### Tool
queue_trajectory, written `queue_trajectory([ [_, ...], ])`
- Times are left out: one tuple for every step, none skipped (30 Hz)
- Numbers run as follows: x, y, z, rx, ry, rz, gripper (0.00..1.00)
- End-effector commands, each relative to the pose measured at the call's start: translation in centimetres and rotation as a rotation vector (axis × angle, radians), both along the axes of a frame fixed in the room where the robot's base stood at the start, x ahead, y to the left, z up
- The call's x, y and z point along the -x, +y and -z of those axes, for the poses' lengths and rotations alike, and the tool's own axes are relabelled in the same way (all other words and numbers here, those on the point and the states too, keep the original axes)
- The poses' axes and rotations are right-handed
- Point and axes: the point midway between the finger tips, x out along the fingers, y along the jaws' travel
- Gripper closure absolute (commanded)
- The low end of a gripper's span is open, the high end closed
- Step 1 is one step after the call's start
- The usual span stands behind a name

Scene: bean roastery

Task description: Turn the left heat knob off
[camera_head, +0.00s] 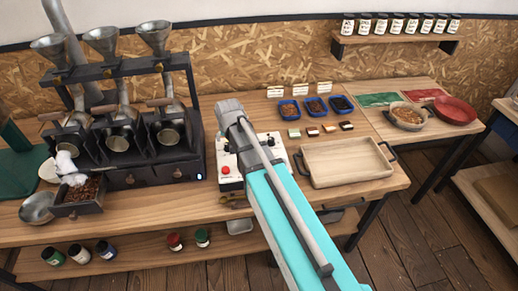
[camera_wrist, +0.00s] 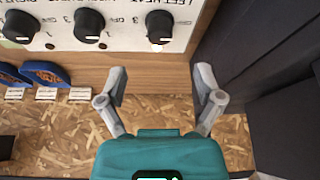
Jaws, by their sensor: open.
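A white control panel (camera_head: 272,142) stands on the bench, partly hidden behind my arm in the head view. The wrist view shows its face (camera_wrist: 125,40) with a row of black round knobs and printed scales. The left heat knob (camera_wrist: 160,25) is the rightmost there, close to a partly cut-off label that appears to read LEFT HEAT. It has a pale mark on its lower edge; its exact setting is hard to read. My gripper (camera_wrist: 160,80) is open and empty, fingers spread below this knob in the picture, apart from it.
The dark roaster (camera_head: 150,150) stands close on the panel's left, its dark side (camera_wrist: 250,70) filling the wrist view's right. A red button (camera_head: 225,170) is on the panel. A wooden tray (camera_head: 345,165) and blue bean dishes (camera_head: 288,110) lie to the right.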

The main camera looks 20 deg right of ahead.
Motion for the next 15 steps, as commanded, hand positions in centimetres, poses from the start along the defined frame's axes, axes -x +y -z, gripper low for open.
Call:
queue_trajectory([
  [0.3, 0.0, -0.9, 0.0, 0.0, 0.0, 0.15],
  [0.4, 0.0, -1.1, 0.0, 0.0, 0.0, 0.15],
  [0.5, 0.0, -1.5, 0.0, 0.0, 0.0, 0.15],
  [0.6, 0.0, -1.7, 0.0, 0.0, 0.0, 0.15],
  [0.7, 0.0, -2.0, 0.0, 0.0, 0.0, 0.15],
  [0.9, 0.0, -2.3, 0.0, 0.0, 0.0, 0.15],
  [1.0, 0.0, -2.5, 0.0, 0.0, 0.0, 0.15],
  [1.1, 0.0, -2.8, 0.0, 0.0, 0.0, 0.15],
  [1.2, 0.0, -3.1, 0.0, 0.0, 0.0, 0.15],
  [1.3, 0.0, -3.4, 0.0, 0.0, 0.0, 0.15],
  [1.4, 0.0, -3.6, 0.0, 0.0, 0.0, 0.15],
  [1.5, 0.0, -3.9, 0.0, 0.0, 0.0, 0.15],
  [1.6, 0.0, -4.2, 0.0, 0.0, 0.0, 0.15],
  [1.8, 0.0, -4.4, 0.0, 0.0, 0.0, 0.15],
  [1.9, 0.0, -4.8, 0.0, 0.0, 0.0, 0.15],
])
